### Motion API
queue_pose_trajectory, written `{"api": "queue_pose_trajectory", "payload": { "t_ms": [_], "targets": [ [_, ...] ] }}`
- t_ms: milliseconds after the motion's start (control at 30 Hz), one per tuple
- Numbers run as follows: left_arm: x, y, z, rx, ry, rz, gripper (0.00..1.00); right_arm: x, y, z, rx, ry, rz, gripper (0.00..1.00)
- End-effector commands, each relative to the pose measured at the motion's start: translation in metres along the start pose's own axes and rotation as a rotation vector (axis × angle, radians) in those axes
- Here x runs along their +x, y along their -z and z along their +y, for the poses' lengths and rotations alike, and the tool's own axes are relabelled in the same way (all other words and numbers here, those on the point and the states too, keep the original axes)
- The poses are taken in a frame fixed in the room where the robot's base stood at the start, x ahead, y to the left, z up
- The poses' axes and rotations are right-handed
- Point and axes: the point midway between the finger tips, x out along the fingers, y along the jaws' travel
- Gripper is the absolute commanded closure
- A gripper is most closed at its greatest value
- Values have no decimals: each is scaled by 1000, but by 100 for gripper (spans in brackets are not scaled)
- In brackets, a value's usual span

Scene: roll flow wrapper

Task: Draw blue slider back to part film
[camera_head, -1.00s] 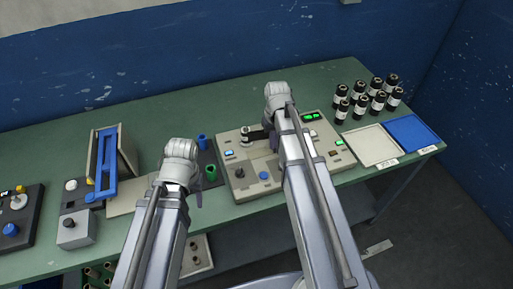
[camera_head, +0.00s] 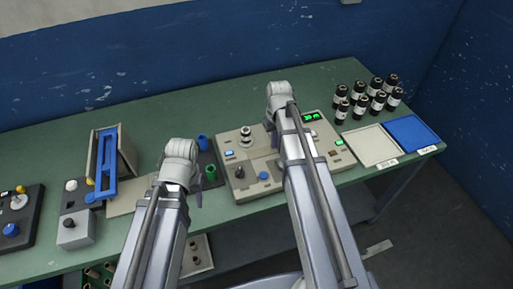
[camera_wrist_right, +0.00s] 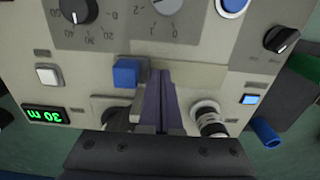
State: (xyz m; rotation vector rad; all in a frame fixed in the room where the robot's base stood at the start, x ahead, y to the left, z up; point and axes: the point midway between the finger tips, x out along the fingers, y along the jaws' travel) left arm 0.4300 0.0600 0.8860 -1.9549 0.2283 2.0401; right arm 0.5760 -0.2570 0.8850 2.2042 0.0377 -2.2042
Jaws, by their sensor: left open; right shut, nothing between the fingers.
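The blue slider (camera_wrist_right: 127,72) is a small blue block on the beige machine panel in the right wrist view. My right gripper (camera_wrist_right: 160,78) is shut and empty, its purple fingers right beside the slider; I cannot tell whether they touch. In the head view my right arm hides the slider and most of the right gripper. A spindle (camera_head: 246,138) stands on the machine left of my right arm, and it also shows in the wrist view (camera_wrist_right: 207,115). No film band shows beside it. My left gripper (camera_head: 181,152) is open, left of the machine, its fingers mostly hidden.
The machine's green display (camera_head: 312,117) reads 30 m. Several dark rolls (camera_head: 375,92) stand behind a white tray (camera_head: 370,146) and a blue tray (camera_head: 411,132) at right. A blue-framed holder (camera_head: 106,165) and control boxes (camera_head: 75,231) stand at left.

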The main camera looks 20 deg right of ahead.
Motion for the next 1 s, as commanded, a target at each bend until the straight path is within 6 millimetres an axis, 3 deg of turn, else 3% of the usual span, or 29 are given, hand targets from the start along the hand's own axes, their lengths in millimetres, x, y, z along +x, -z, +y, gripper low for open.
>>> {"api": "queue_pose_trajectory", "payload": {
  "t_ms": [1000],
  "targets": [
    [-80, -5, -8, 0, 0, 0, 50, -81, 0, 0, 0, 0, 0, 100]
  ]
}}
